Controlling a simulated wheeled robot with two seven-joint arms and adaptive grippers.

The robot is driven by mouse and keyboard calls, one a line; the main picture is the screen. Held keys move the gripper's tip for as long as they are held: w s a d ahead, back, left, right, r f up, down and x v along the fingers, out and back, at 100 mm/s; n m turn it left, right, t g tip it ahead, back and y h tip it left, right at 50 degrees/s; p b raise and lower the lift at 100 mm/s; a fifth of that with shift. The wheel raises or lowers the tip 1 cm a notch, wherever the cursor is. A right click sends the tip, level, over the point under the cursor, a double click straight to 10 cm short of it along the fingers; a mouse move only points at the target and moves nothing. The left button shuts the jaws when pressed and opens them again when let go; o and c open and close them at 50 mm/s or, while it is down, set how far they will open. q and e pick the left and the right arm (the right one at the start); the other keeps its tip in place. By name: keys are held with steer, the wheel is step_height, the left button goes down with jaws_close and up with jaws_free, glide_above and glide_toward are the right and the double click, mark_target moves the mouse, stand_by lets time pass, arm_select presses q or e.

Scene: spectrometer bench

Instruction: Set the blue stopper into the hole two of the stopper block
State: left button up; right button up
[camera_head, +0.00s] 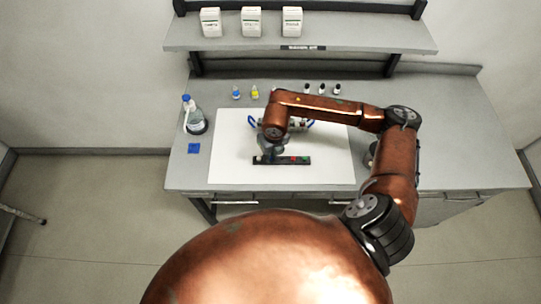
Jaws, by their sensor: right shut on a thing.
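The stopper block (288,162) is a long dark bar lying on the white mat in the middle of the bench. A red stopper (294,159) and a green stopper (305,159) sit toward its right end. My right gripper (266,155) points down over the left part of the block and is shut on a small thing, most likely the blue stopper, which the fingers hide. I cannot tell whether that thing touches the block. Hole two is not clear to see. My left gripper is not in view.
The white mat (228,165) has free room left of the block. A device with blue handles (309,123) stands behind my right arm.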

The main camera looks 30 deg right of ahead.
steer(key=shift+s+f, duration=0.1)
steer(key=shift+f, duration=0.1)
steer(key=o, duration=0.7)
steer(key=shift+o, duration=0.2)
steer(key=shift+r, duration=0.1)
